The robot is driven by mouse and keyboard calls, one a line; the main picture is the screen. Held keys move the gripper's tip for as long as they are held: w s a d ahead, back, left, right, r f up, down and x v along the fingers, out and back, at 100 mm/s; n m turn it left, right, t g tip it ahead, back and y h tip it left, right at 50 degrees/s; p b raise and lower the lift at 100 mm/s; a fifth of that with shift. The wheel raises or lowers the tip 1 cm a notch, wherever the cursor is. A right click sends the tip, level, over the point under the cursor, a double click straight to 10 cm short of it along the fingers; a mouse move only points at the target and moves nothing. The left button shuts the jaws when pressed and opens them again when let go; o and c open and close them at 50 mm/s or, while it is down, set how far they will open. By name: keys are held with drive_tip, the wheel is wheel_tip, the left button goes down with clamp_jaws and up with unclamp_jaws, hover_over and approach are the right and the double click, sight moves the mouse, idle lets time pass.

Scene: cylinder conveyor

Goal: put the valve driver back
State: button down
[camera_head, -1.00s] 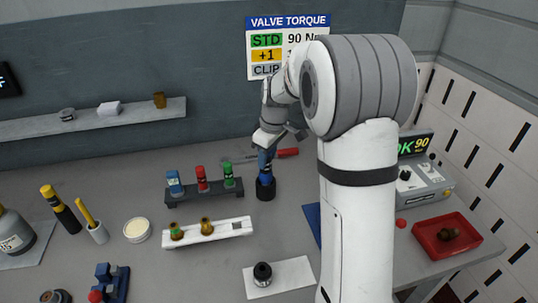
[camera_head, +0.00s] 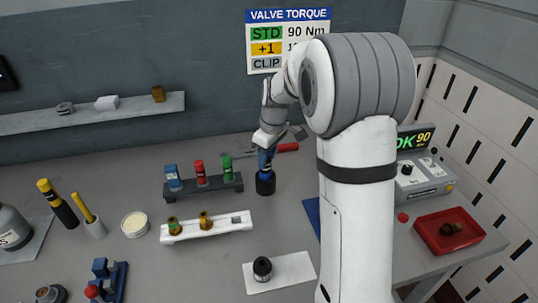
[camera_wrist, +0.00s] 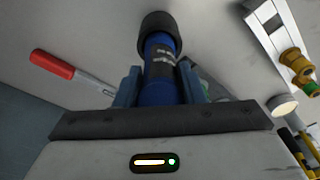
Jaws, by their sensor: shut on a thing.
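The valve driver (camera_head: 266,161) is a blue cylinder with markings, held upright by my gripper (camera_head: 267,148) at the back middle of the bench. In the wrist view the blue body (camera_wrist: 161,75) lies between the two fingers of my gripper (camera_wrist: 160,88), which are shut on it. Its lower end meets a black round cup (camera_head: 265,184), also seen in the wrist view (camera_wrist: 160,28). I cannot tell whether the cup is a stand or part of the driver.
A rack (camera_head: 207,187) with blue, red and green pieces stands left of the driver. A white block (camera_head: 220,229) with brass valves lies in front. A red-handled tool (camera_head: 287,148) lies behind. A red tray (camera_head: 431,240) is at the right.

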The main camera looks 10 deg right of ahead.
drive_tip(key=shift+f+b, duration=0.35)
drive_tip(key=shift+f, duration=0.1)
drive_tip(key=c, duration=0.9)
unclamp_jaws()
drive_tip(key=shift+o, duration=0.2)
drive_tip(key=shift+f, duration=0.1)
drive_tip(key=shift+r+p, duration=1.9)
drive_tip(key=shift+r, duration=1.15)
drive_tip(key=shift+r, duration=0.1)
